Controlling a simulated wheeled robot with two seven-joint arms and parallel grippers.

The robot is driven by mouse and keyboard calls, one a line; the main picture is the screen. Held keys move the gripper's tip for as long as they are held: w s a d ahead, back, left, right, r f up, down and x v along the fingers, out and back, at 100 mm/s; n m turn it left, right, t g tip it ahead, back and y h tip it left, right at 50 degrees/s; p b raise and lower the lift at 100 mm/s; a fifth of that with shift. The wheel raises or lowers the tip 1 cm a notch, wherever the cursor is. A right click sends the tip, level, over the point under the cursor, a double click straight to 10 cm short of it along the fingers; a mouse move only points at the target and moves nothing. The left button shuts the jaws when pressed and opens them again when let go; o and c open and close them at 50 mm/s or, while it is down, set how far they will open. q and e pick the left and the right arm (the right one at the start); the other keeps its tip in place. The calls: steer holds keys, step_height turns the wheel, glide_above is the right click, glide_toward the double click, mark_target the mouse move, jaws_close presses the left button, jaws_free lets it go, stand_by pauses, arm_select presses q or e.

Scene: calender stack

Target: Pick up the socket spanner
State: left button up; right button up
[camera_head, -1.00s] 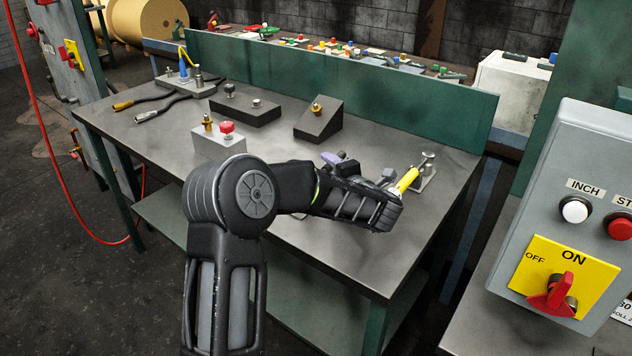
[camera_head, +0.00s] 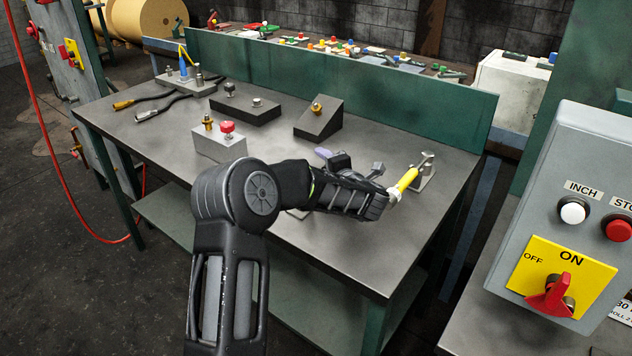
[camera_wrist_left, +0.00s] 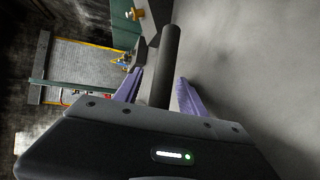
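A dark round bar (camera_wrist_left: 168,70) shows in the left wrist view and may be the socket spanner's handle; I cannot be sure. My left gripper (camera_wrist_left: 160,80) has its two purple fingers apart on either side of this bar. A gap shows on the left; contact on the right is unclear. In the head view one purple fingertip of my left gripper (camera_head: 323,154) shows above the table, pointing left. My forearm hides most of the hand and the bar there. My right gripper is not in view.
The grey worktable (camera_head: 330,245) holds a dark wedge (camera_head: 320,118) with a brass knob, a pale block (camera_head: 215,147) with a red knob, and long dark tools (camera_head: 165,104) at left. A yellow-handled tool (camera_head: 407,179) is by a metal stand at right. A green panel (camera_head: 400,100) closes the back.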

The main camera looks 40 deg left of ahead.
arm_select(q)
jaws_close()
stand_by(0.3)
stand_by(1.0)
